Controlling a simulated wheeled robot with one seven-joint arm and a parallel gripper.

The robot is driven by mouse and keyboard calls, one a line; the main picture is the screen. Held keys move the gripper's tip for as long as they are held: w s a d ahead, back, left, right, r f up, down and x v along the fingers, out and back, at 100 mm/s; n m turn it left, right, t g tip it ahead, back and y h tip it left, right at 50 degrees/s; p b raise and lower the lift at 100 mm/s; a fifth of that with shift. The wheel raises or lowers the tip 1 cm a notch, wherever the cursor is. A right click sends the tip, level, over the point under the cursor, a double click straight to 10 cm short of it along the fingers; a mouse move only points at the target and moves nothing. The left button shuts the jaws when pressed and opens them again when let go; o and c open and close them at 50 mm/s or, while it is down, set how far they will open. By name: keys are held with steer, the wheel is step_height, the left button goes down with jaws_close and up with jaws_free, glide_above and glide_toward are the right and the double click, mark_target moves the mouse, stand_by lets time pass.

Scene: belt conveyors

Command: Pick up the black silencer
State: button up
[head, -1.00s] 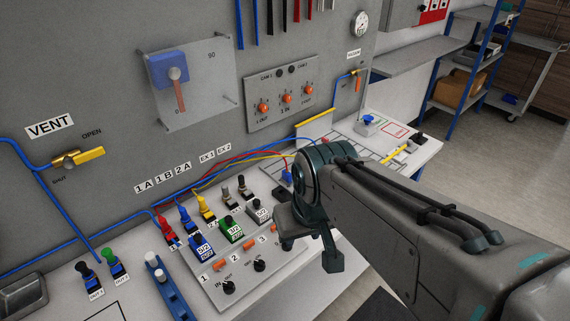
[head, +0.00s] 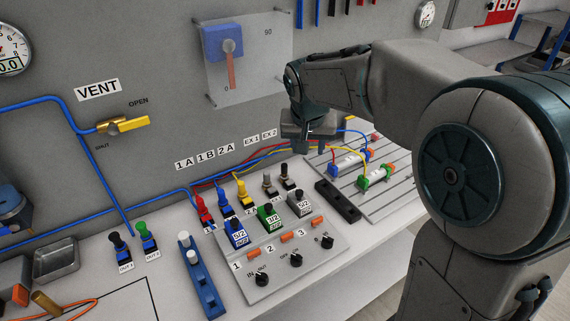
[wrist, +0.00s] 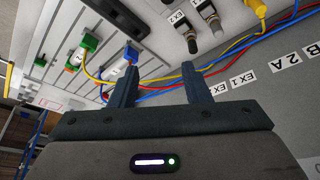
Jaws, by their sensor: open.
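The black silencer (head: 285,172) stands upright at the right end of the row of fittings, below the EX 2 label, in the head view. In the wrist view it looks like the dark-topped fitting (wrist: 187,35) beyond the fingertips. A grey silencer (head: 268,184) stands just left of it. My gripper (head: 307,146) is above and behind the black silencer, close to the wall panel, and apart from it. In the wrist view my gripper (wrist: 160,75) has its fingers spread with nothing between them.
Blue, red and yellow hoses (head: 215,180) run along the wall behind the fittings. A yellow fitting (head: 245,195) and several valves stand nearby. A black block (head: 338,201) and a slotted plate (head: 385,200) with cylinders lie to the right. The wall panel is close behind the gripper.

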glide_toward(284, 165)
steer(key=shift+p+x, duration=0.65)
steer(key=shift+x, duration=4.65)
steer(key=shift+r, duration=0.1)
